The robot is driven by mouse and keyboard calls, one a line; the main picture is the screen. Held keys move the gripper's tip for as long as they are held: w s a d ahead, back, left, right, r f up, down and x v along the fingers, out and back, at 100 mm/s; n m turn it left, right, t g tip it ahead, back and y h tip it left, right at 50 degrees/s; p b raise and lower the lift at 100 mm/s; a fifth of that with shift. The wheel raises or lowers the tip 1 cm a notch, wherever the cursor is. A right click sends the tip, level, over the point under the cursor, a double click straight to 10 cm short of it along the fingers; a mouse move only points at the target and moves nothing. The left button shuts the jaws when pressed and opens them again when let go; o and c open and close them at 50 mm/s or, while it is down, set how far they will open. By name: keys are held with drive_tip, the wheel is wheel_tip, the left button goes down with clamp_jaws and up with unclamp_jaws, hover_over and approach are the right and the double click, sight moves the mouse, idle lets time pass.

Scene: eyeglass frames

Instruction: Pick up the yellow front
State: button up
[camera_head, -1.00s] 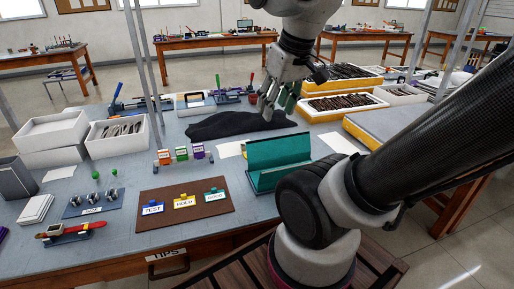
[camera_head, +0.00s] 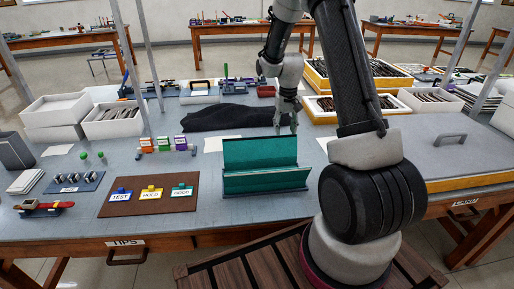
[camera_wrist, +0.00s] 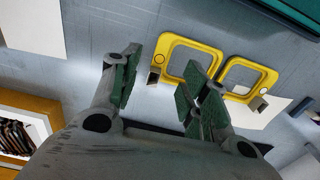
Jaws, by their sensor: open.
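The yellow front (camera_wrist: 188,40), an eyeglass frame front with two openings, lies on the blue-grey table in the wrist view, right of centre. It has a small hinge piece at each end. My gripper (camera_wrist: 165,82) is open, with its green-padded fingers spread over the near edge of the front; one finger overlaps it in the picture. In the head view my gripper (camera_head: 286,125) points down behind the teal stand (camera_head: 262,152), and I cannot make out the front there.
A dark cloth (camera_head: 225,117) lies left of my gripper. White paper (camera_head: 222,144) lies near the teal stand. A brown mat (camera_head: 125,208) with coloured label stands is at front left. Trays of dark frames (camera_head: 328,107) stand at the back right. White boxes (camera_head: 62,110) stand at left.

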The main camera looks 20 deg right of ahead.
wheel_tip(320, 180, down, 7)
drive_tip(key=shift+s+a+f, duration=0.1)
drive_tip(key=shift+f, duration=0.05)
clamp_jaws()
